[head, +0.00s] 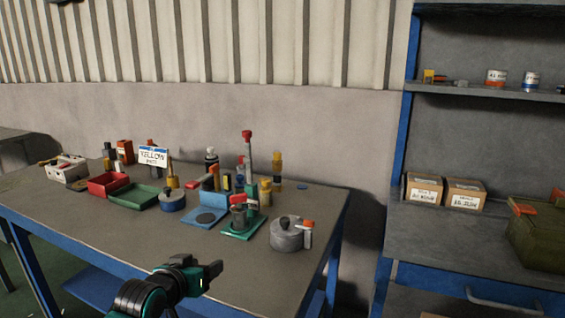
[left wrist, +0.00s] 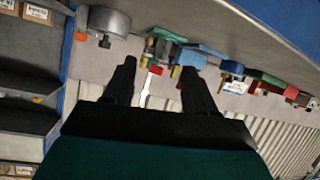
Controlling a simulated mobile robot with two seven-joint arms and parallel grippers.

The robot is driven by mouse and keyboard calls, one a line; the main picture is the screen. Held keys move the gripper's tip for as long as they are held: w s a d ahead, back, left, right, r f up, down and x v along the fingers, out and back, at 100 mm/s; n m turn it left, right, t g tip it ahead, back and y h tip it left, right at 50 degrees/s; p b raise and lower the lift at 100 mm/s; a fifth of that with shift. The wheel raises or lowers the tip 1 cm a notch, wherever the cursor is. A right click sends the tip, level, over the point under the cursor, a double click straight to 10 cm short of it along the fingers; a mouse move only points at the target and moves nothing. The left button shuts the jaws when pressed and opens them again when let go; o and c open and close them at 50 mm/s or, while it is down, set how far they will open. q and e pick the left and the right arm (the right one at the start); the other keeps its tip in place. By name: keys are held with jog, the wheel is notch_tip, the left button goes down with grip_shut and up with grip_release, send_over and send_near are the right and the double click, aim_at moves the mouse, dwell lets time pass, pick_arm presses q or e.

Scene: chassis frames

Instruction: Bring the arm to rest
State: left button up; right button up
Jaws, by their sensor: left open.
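My left gripper (head: 211,272) is in front of the table's (head: 60,218) near edge, low in the head view, with its fingers pointing right. In the left wrist view its two dark fingers (left wrist: 160,88) stand apart with nothing between them, so it is open and empty. The items on the table show beyond the fingers in that view, which is turned on its side or upside down. My right gripper is not in view.
The table holds a grey lidded pot (head: 287,236), a green tray (head: 134,196), a red tray (head: 107,184), a blue mat (head: 198,220) and several bottles. A blue-framed shelf (head: 481,89) with two cardboard boxes (head: 425,190) and a green case (head: 535,240) stands right.

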pick_arm(q)
jog(key=s+f, duration=0.6)
jog(key=s, duration=0.3)
jog(key=s+f+m+g+y, duration=0.1)
jog(key=s+f, duration=0.5)
jog(key=s, duration=0.4)
jog(key=s+f+g, duration=0.1)
jog(key=s+f, duration=0.5)
jog(key=s, duration=0.4)
jog(key=shift+f, duration=0.3)
jog(key=shift+a, duration=0.1)
